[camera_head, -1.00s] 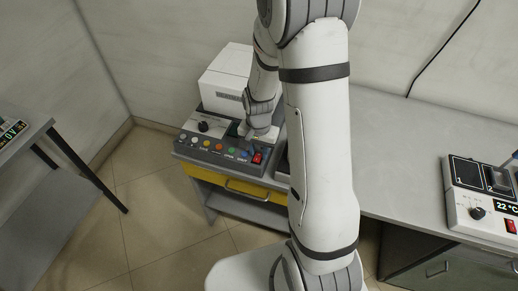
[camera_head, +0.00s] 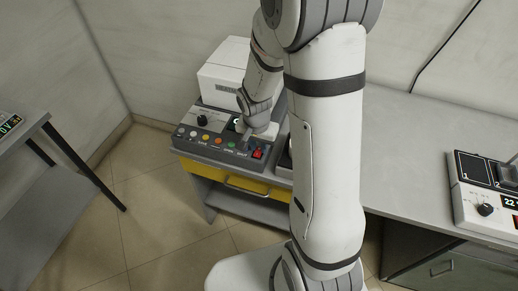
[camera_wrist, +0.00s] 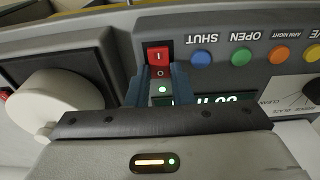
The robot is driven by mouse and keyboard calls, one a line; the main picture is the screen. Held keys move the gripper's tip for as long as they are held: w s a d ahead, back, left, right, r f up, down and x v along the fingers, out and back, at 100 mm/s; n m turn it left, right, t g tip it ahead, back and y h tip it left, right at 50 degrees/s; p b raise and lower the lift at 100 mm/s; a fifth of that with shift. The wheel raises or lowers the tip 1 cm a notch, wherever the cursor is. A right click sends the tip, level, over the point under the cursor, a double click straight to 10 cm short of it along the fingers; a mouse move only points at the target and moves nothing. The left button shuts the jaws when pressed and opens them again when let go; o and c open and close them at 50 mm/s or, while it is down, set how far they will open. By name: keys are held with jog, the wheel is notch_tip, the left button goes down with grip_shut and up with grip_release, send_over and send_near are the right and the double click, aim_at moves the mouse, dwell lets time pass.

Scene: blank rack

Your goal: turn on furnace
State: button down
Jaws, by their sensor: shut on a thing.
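The furnace is a white box (camera_head: 225,72) with a dark control panel (camera_head: 190,142) in front, on the bench at the back. Its red rocker switch (camera_wrist: 158,56), marked I and O, sits at the panel's front right corner; it also shows in the head view (camera_head: 257,154). My gripper (camera_wrist: 160,74) is at the switch, its two blue-grey fingers shut on it from both sides. A green light (camera_wrist: 162,89) and green digits on a display (camera_wrist: 215,100) are lit, partly hidden by my gripper. Which way the rocker is pressed is hard to tell.
Blue SHUT (camera_wrist: 201,58), green OPEN (camera_wrist: 241,57) and orange (camera_wrist: 279,54) buttons lie beside the switch. A large pale knob (camera_wrist: 62,103) is on a neighbouring device. A second device (camera_head: 485,205) stands on the right bench; a table (camera_head: 30,130) stands at left.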

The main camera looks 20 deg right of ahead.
aim_at(256, 158)
jog(key=b, duration=0.1)
jog(key=t+b, duration=0.1)
jog(key=b, duration=0.1)
jog(key=shift+s+a+f+h, duration=0.1)
jog(key=shift+f+h, duration=0.15)
jog(key=shift+h, duration=0.15)
jog(key=shift+r+b, duration=0.3)
jog(key=shift+b, duration=0.3)
jog(key=c, duration=1.6)
grip_release()
jog(key=shift+o, duration=0.2)
jog(key=v, duration=0.7)
jog(key=shift+s+r, duration=0.25)
jog(key=shift+r, duration=0.1)
jog(key=shift+a, duration=0.1)
jog(key=s+r+n, duration=0.3)
jog(key=s, duration=0.3)
jog(key=s+r+n+y, duration=0.1)
jog(key=s+r+n, duration=0.2)
jog(key=s, duration=0.4)
jog(key=shift+d+n+y, duration=0.3)
jog(key=shift+d+n, duration=0.05)
jog(key=shift+n, duration=0.25)
